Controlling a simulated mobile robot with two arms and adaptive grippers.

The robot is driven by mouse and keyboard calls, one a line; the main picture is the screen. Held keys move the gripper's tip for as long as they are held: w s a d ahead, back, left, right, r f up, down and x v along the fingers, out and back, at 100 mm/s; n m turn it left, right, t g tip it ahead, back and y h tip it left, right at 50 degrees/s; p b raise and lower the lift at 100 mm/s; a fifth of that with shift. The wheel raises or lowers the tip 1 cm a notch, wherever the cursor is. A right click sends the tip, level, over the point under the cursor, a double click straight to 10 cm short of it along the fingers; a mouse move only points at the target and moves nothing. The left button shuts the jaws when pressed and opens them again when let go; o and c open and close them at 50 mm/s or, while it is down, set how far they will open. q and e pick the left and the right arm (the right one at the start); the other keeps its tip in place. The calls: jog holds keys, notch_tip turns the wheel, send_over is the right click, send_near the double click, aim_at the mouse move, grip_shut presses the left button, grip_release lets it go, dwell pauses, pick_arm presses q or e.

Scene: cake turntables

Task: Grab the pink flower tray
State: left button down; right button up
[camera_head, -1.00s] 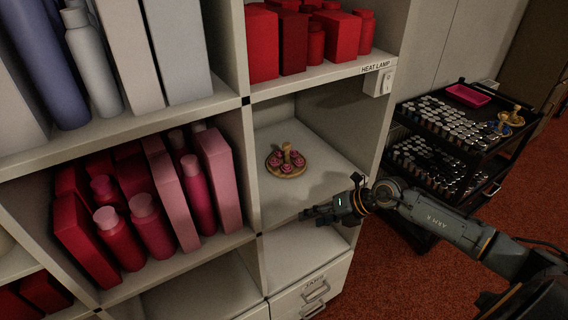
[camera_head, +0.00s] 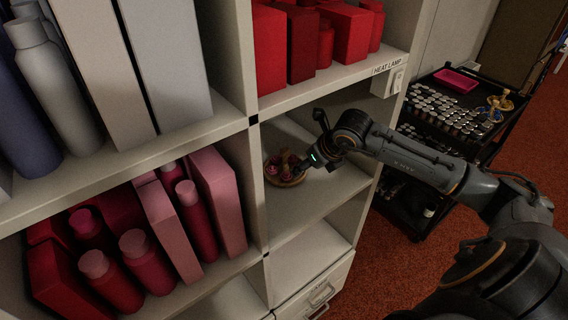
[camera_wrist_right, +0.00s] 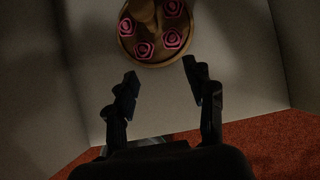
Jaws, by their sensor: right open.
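The pink flower tray (camera_head: 287,180) is a round wooden tray with several pink roses and a wooden post in the middle. It stands on the shelf of the middle cubby in the head view, partly hidden by my right gripper (camera_head: 308,162). In the right wrist view the tray (camera_wrist_right: 146,57) is at the top, cut off by the frame edge. My right gripper (camera_wrist_right: 160,70) is open and empty, its fingertips apart and just short of the tray's near rim. My left gripper is not in view.
The cubby's shelf (camera_head: 335,188) is otherwise bare. A divider wall (camera_head: 241,165) stands close left of the tray, and a shelf with red boxes (camera_head: 348,32) is above. A black cart (camera_head: 470,105) with small jars and a pink dish (camera_head: 456,80) stands at the right.

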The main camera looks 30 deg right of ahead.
aim_at(285, 150)
jog(key=w, duration=0.3)
jog(key=shift+w+a+p, duration=0.2)
jog(key=shift+w+p, duration=0.15)
jog(key=shift+w, duration=0.2)
jog(key=shift+w+a+r+p, duration=0.15)
jog(key=shift+w+p, duration=0.3)
jog(key=shift+w, duration=0.55)
jog(key=w, duration=0.1)
jog(key=w+f+p, duration=0.1)
jog(key=w, duration=0.1)
jog(key=shift+a, duration=0.1)
jog(key=shift+w+f, duration=0.1)
jog(key=shift+f, duration=0.15)
jog(key=shift+c, duration=1.1)
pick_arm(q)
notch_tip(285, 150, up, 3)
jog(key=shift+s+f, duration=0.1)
pick_arm(e)
grip_shut()
